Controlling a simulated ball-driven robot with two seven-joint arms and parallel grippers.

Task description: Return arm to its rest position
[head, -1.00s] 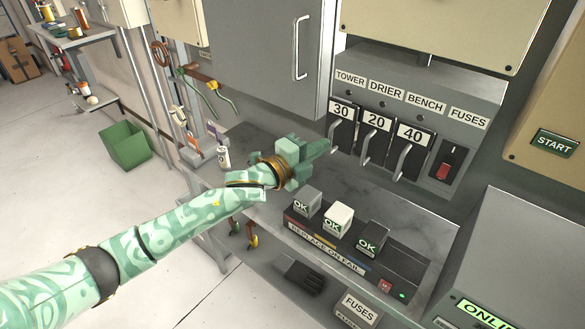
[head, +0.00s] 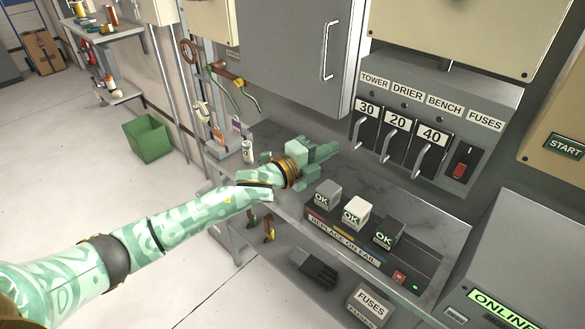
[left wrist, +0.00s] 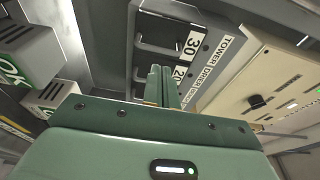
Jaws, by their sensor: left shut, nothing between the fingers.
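My left arm comes in from the left in the head view, patterned in pale and mid green. Its gripper (head: 328,152) is shut and empty. It hovers over the grey bench top (head: 290,135), left of the lever panel and behind the fuse blocks. In the left wrist view the shut fingers (left wrist: 164,84) point toward the panel, with the levers marked 30 and 20 beyond them. The fingers appear apart from the levers. My right gripper is not in view.
The lever panel (head: 440,88) carries handles marked 30 (head: 364,126), 20 (head: 393,142) and 40 (head: 427,158), and a red switch (head: 461,168). Grey, white and black OK blocks (head: 357,211) stand on the test rack. A white can (head: 248,152) stands left of the gripper. A green bin (head: 148,138) is on the floor.

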